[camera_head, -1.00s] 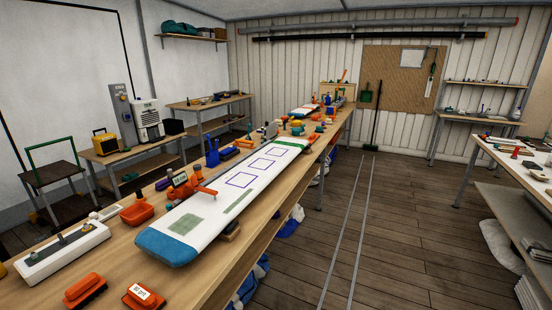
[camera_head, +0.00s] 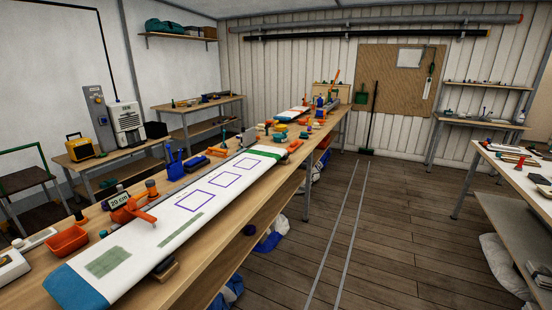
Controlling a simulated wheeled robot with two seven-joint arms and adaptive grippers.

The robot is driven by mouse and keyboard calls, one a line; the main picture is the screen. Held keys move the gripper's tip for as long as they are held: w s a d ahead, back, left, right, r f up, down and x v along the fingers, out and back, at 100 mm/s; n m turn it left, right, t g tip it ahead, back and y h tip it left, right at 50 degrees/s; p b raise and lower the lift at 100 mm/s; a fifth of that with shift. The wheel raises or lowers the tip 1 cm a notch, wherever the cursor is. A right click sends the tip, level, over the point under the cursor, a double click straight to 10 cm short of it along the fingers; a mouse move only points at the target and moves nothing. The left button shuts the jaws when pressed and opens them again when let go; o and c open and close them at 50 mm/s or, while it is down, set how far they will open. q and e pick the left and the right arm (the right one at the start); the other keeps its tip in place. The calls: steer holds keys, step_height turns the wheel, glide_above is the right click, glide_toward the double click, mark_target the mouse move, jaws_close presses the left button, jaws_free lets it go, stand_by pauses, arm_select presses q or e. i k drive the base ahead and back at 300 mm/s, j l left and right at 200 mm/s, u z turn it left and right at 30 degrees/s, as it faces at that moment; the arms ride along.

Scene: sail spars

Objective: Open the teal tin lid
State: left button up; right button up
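I cannot make out a teal tin or its lid for certain. Small teal and green items (camera_head: 279,136) sit among the clutter midway along the long workbench (camera_head: 224,262), too small to identify. Neither of my grippers is in view.
A long white sail panel (camera_head: 190,215) with a blue end lies on the bench.

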mark_target(284, 136)
steer(key=i+l, duration=0.9)
steer(key=i, duration=0.2)
steer(key=i+l+z, duration=0.1)
steer(key=i+l, duration=0.7)
steer(key=i, duration=0.35)
steer(key=i+l, duration=0.4)
steer(key=i, duration=0.15)
steer(key=i+l, duration=0.4)
steer(key=i, duration=0.2)
steer(key=k+l+z, duration=0.05)
